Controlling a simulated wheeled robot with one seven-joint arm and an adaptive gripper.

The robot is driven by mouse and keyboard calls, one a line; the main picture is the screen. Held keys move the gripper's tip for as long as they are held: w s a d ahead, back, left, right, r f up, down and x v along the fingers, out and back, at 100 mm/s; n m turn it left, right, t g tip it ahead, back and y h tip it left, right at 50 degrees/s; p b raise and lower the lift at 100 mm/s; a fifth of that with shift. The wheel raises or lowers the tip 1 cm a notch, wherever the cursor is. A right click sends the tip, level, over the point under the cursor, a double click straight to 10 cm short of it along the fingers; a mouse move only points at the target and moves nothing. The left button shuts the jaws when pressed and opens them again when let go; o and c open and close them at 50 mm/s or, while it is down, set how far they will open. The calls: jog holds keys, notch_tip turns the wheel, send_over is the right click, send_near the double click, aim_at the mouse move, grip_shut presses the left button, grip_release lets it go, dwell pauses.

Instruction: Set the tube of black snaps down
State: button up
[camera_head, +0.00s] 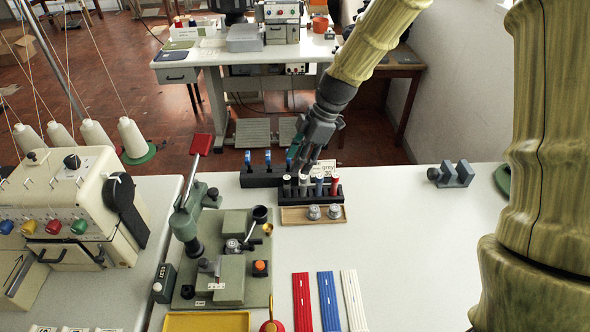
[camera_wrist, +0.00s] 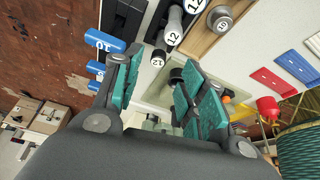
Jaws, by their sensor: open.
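A dark rack (camera_head: 312,195) holds several upright tubes in a row. The leftmost tube (camera_head: 287,187) looks black with a pale top. It also appears to be the dark-rimmed tube marked 12 in the wrist view (camera_wrist: 158,58), between the directions of my two fingers. Beside it stand a grey-white tube (camera_head: 303,186), a blue tube (camera_head: 319,187) and a red tube (camera_head: 335,187). My gripper (camera_head: 298,164) is open with teal pads, just above the left end of the rack. I see nothing between its fingers (camera_wrist: 160,82). Whether a finger touches a tube I cannot tell.
A black block (camera_head: 258,178) with blue-topped pieces stands behind the rack's left. A green press (camera_head: 225,255) stands at left front. Red, blue and white strips lie in front.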

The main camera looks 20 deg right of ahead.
jog(key=shift+v, duration=1.45)
